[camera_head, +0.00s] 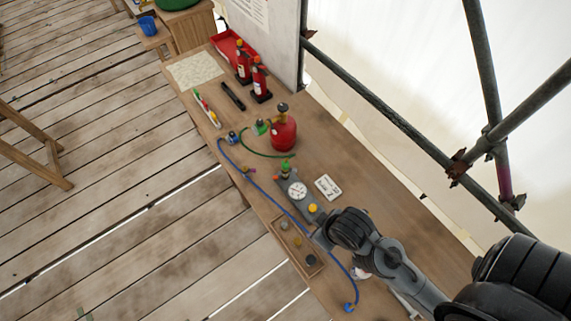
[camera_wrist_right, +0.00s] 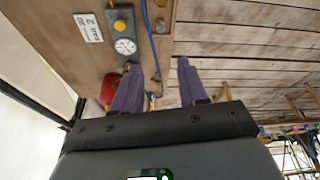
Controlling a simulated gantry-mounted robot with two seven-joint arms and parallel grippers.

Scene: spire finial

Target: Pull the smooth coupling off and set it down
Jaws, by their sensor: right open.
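A grey block with a round white gauge (camera_head: 297,190) lies on the bench in the head view, with a green fitting (camera_head: 286,167) at its far end and a yellow knob (camera_head: 313,208) at its near end. A blue hose (camera_head: 282,206) runs past its left side. A small coloured fitting (camera_head: 250,170) lies left of the block. I cannot tell which fitting is the smooth coupling. The gauge (camera_wrist_right: 126,44) is beyond the fingers. My left gripper is out of view.
A wooden tray (camera_head: 276,229) with small parts sits at the bench's front edge. A red bottle (camera_head: 283,133), a green hose (camera_head: 262,154) and a white card (camera_head: 327,188) are near the block. Red cylinders (camera_head: 260,80) stand farther back. Scaffold poles (camera_head: 385,108) border the right side.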

